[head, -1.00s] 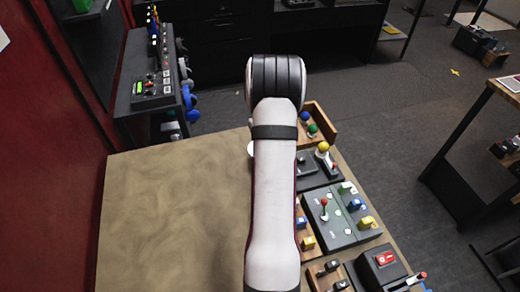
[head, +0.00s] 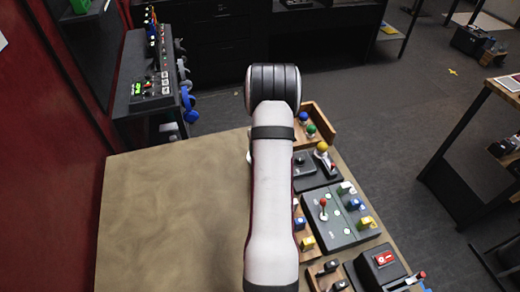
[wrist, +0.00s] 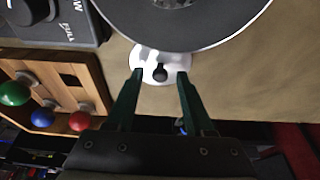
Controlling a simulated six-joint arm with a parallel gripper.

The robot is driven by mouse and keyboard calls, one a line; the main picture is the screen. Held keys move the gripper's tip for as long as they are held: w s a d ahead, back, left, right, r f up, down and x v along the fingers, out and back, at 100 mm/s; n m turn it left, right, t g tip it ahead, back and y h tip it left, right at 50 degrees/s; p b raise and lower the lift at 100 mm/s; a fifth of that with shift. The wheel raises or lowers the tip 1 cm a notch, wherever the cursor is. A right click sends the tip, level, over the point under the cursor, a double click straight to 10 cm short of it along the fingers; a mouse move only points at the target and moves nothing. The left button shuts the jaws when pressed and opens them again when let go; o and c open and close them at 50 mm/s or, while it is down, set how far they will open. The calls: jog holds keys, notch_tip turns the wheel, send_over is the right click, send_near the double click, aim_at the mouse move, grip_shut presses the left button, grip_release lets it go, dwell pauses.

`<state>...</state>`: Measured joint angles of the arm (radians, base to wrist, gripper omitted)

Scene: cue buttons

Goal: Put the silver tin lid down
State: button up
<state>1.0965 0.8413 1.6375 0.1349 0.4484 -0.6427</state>
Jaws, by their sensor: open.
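My gripper (wrist: 160,74) shows in the wrist view with its two dark green fingers apart. Between the fingertips is a small pale, rounded piece (wrist: 149,56) with a black knob, which looks like the silver tin lid. A gap shows between each finger and the knob. The pale piece is partly hidden behind a large dark grey disc with a pale rim (wrist: 215,40), cut off by the top edge. I cannot tell whether the two touch. In the head view my arm hides the gripper; a sliver of something white (head: 249,157) shows beside it.
A wooden box with coloured balls (head: 319,125) stands beyond the arm, also at left in the wrist view (wrist: 50,95). Several switch and lever panels (head: 337,216) line the table's right side. The left part of the tan table (head: 175,215) is clear.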

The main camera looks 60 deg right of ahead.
jog(key=v, duration=1.2)
jog(key=w+a+r+n+y, duration=0.1)
jog(key=w+a+r, duration=0.15)
jog(key=a, duration=0.55)
jog(key=w+a+r+y, duration=0.1)
jog(key=a+r, duration=0.2)
jog(key=a, duration=0.6)
jog(key=w+a+r+n+y, duration=0.1)
jog(key=w+a+r, duration=0.1)
jog(key=a, duration=0.6)
jog(key=s+a+g, duration=0.1)
jog(key=s+a, duration=0.6)
jog(key=a, duration=0.3)
jog(key=s+a+n+g+y, duration=0.1)
jog(key=s+a, duration=0.7)
jog(key=a, duration=0.1)
jog(key=shift+a+r+g, duration=0.3)
jog(key=shift+a+r, duration=0.1)
